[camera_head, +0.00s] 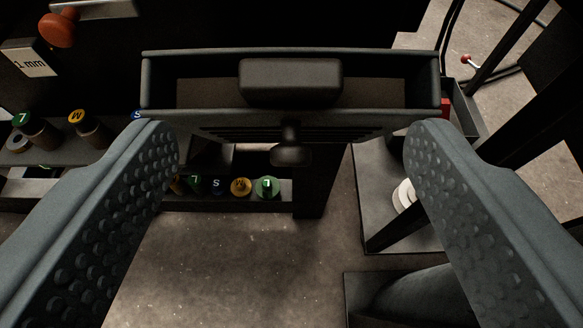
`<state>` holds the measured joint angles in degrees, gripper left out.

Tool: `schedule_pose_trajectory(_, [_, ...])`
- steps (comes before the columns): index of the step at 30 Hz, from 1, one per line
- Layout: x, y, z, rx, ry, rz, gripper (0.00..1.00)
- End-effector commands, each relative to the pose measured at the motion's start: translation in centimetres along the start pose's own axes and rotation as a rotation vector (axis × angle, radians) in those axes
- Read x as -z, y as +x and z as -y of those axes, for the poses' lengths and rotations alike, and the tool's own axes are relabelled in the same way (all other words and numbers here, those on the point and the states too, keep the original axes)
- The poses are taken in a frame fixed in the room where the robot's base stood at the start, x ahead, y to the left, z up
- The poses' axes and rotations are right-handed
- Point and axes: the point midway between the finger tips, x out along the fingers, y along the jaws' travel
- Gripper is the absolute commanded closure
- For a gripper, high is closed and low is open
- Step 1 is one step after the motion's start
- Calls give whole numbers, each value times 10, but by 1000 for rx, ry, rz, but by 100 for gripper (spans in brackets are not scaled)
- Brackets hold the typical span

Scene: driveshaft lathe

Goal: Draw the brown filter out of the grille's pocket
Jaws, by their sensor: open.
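The grille (350,128) is a wide dark box with slats and a small dark knob on its front. Its long pocket (147,80) is open toward me. A dull brownish surface, seemingly the brown filter (205,94), shows low inside the pocket, mostly in shade. A dark rounded block (290,80) stands at the middle of the pocket; I cannot tell whether it belongs to the filter. My gripper (288,136) is open and empty. Its two studded fingers are wide apart, with tips near the left and right ends of the grille's front edge.
Below the grille is a rack with several coloured-capped bottles (241,187). More bottles (79,122) stand on a shelf at left. A red knob (59,30) and a "1 mm" label (30,62) are upper left. Dark frame bars stand at right. Bare floor (230,260) shows below.

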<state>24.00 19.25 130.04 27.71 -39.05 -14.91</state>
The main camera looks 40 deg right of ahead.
Motion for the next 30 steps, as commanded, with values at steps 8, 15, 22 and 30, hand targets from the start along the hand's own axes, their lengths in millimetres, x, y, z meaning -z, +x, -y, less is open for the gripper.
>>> schedule_pose_trajectory(8, [0, 43, 0, -1, 1, 0, 29])
schedule_pose_trajectory(15, [0, 65, 0, 0, 0, 0, 29])
schedule_pose_trajectory(22, [0, 70, 0, 1, 0, -1, 29])
schedule_pose_trajectory(30, [0, 70, 0, 1, 0, 0, 49])
